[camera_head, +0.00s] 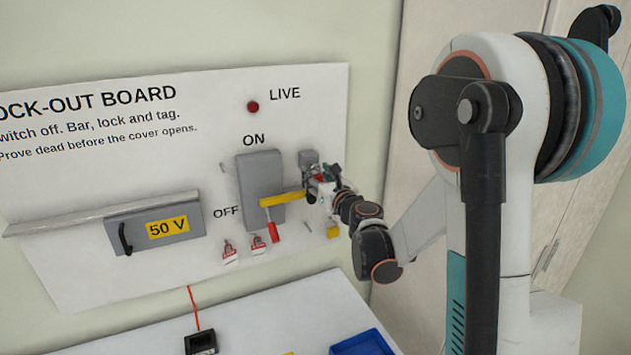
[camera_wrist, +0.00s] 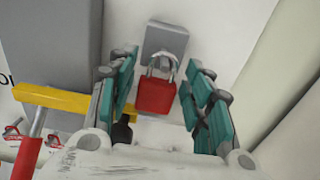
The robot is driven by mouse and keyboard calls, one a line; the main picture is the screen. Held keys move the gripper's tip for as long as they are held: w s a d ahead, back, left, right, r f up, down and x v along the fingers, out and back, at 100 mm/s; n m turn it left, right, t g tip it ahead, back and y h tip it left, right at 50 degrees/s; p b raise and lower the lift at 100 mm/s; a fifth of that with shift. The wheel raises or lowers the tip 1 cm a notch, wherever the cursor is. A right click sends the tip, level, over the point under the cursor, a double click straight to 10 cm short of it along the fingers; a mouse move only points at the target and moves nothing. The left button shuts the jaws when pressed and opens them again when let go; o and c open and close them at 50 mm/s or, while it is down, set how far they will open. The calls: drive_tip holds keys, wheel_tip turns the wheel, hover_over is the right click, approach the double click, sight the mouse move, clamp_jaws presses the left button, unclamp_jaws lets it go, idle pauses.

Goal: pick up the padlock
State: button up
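The padlock (camera_wrist: 154,96) is red with a silvery shackle and hangs upright in front of a grey block (camera_wrist: 164,45) on the board. My gripper (camera_wrist: 162,68) is open, with one teal finger on each side of the padlock. In the wrist view there is a gap on the right side; whether the left finger touches it I cannot tell. In the head view my gripper (camera_head: 318,182) is at the board, right of the grey switch box (camera_head: 261,172), and mostly hides the padlock.
A yellow bar (camera_head: 282,199) and a red handle (camera_head: 271,231) stand out just left of my gripper. Red-and-white tags (camera_head: 230,252) hang below. A 50 V cover (camera_head: 155,230) is farther left. A table with a blue tray (camera_head: 362,344) is below.

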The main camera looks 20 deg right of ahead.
drive_tip(key=c, duration=0.6)
drive_tip(key=shift+r, duration=0.1)
drive_tip(key=shift+r, duration=0.6)
drive_tip(key=s+b, duration=0.1)
drive_tip(key=s, duration=1.5)
drive_tip(key=shift+s, duration=0.15)
